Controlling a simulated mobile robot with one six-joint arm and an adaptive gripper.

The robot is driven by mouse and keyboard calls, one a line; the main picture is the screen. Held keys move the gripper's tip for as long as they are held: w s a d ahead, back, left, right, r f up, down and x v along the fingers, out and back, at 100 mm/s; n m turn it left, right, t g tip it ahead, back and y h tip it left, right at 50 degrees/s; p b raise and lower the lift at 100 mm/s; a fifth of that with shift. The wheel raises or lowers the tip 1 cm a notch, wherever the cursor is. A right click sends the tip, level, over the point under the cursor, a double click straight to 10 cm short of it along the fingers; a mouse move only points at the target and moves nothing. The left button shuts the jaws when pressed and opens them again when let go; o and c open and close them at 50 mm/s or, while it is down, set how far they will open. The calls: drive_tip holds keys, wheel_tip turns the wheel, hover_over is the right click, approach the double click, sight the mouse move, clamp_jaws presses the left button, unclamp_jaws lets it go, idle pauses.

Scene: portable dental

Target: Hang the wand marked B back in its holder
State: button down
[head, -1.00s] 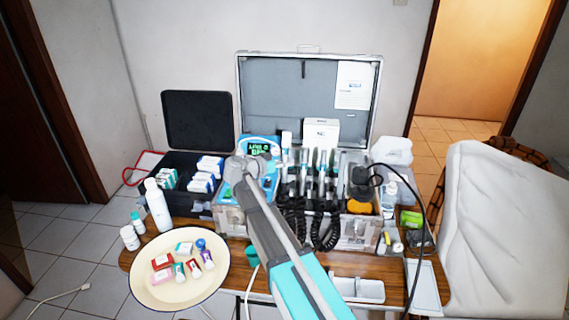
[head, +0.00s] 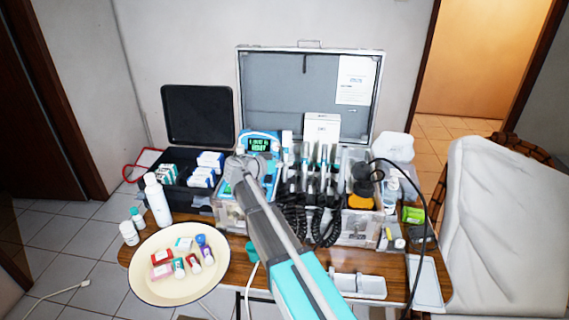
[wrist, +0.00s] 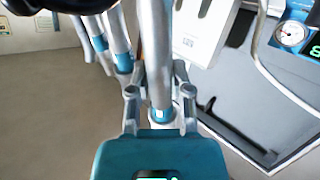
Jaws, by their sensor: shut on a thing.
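My gripper (wrist: 160,100) is shut on a silver wand (wrist: 157,45) with a blue band, in the wrist view. No letter on this wand can be read. Other wands with blue bands (wrist: 122,55) hang to the left in the wrist view, apart from the held one. In the head view, several wands (head: 320,165) stand in a row in the holder of the open case, with black coiled cords below. My arm hides the gripper and the held wand there. The held wand's own slot cannot be made out.
The open case lid (head: 268,85) stands behind the wands. A unit with a green display (head: 258,146) is left of them. A cream plate (head: 150,295) with small boxes and bottles is at front left. A black cable (head: 425,215) loops at right.

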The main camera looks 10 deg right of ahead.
drive_tip(key=shift+f, duration=0.25)
drive_tip(key=shift+s+a+f+b, duration=0.1)
drive_tip(key=shift+s+f+b, duration=0.2)
drive_tip(key=shift+f+b, duration=0.5)
